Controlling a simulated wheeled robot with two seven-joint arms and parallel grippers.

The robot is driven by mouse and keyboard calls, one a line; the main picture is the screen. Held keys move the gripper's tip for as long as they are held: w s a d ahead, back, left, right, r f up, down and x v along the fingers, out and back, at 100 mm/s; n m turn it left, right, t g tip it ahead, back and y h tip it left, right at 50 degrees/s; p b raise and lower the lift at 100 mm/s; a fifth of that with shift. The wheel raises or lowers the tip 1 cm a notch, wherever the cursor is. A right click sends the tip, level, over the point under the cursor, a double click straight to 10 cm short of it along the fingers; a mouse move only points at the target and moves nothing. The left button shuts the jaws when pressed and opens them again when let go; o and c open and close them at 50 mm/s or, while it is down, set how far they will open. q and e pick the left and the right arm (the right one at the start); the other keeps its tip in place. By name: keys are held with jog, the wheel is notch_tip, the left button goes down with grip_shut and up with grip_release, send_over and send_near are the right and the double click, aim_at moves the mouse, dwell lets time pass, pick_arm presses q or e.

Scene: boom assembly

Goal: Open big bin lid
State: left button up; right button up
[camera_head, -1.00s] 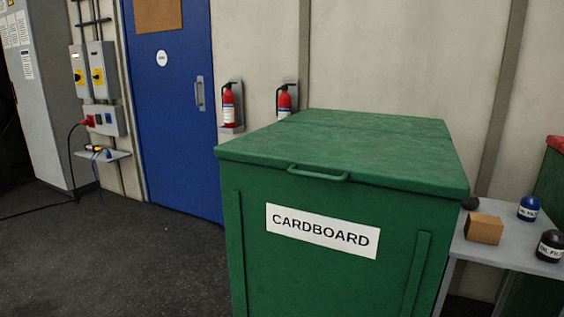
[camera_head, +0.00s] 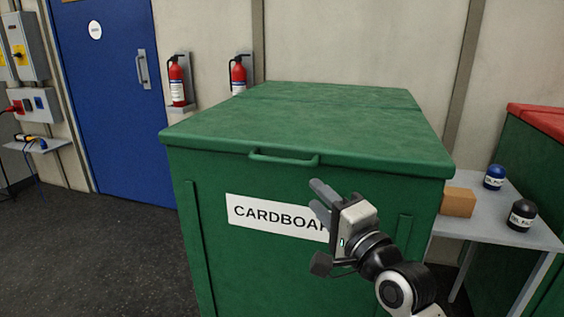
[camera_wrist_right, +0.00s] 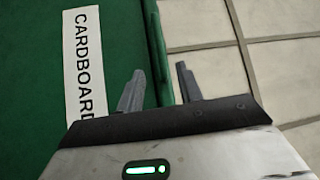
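The big green bin (camera_head: 190,220) stands in front of me with its flat green lid (camera_head: 320,120) shut. A green bar handle (camera_head: 284,162) sits on the lid's front edge. A white CARDBOARD label (camera_head: 262,213) is on the bin's front, partly hidden by my right gripper (camera_head: 316,195). That gripper is in front of the bin, below and a little right of the handle, and touches neither lid nor handle. In the right wrist view the gripper (camera_wrist_right: 158,82) has its fingers apart with nothing between them, and the label (camera_wrist_right: 82,65) shows to their left. My left gripper is out of view.
A grey table (camera_head: 480,227) with a brown box (camera_head: 458,202) and blue (camera_head: 494,177) and black (camera_head: 522,215) containers stands right of the bin. A red-lidded bin (camera_head: 540,120) is beyond it. Open dark floor (camera_head: 90,250) lies left.

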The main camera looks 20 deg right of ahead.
aim_at(284, 164)
jog(key=p+x, duration=0.1)
jog(key=x, duration=1.3)
jog(key=shift+w+a, duration=0.1)
jog(key=shift+w, duration=0.05)
grip_shut()
